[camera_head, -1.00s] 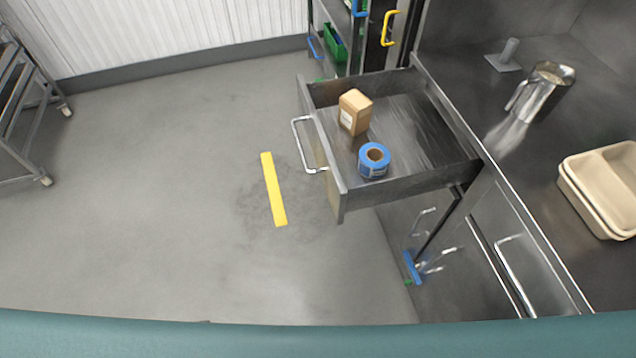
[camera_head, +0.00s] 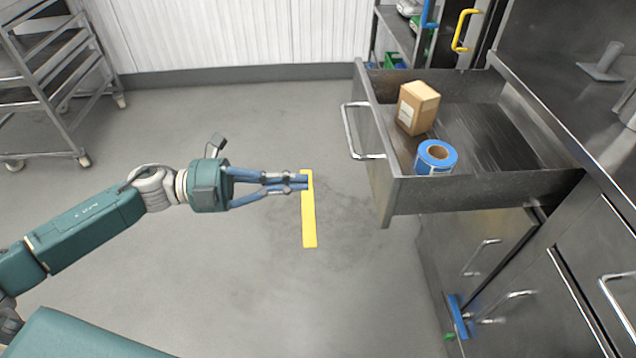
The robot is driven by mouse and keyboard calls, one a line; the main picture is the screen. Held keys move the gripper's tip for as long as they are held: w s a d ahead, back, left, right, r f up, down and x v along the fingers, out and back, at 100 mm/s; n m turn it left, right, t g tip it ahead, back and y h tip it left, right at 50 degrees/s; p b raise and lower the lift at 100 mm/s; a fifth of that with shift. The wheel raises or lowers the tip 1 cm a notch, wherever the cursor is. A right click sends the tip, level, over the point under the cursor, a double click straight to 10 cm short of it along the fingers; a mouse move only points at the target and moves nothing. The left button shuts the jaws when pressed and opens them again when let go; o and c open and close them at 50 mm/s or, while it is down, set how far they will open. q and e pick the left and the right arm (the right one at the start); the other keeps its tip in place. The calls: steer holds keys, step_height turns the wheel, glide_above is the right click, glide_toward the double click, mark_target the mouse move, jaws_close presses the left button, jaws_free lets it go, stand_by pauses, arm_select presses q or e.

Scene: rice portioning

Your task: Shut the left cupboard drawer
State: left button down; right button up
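The drawer (camera_head: 389,196) is pulled well out of the steel cupboard on the right, its front facing left. Its silver bar handle (camera_head: 348,135) is on that front. A cardboard box (camera_head: 418,108) and a roll of blue tape (camera_head: 437,158) are inside it. My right gripper is out of view.
A steel counter (camera_head: 560,85) runs above the drawer on the right. A wheeled rack (camera_head: 45,100) stands at the back left.

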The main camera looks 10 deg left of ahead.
mark_target(377, 177)
arm_select(q)
steer(key=x, duration=1.2)
steer(key=shift+w+d+p, duration=0.1)
steer(key=shift+d+p, duration=0.05)
steer(key=shift+p, duration=0.15)
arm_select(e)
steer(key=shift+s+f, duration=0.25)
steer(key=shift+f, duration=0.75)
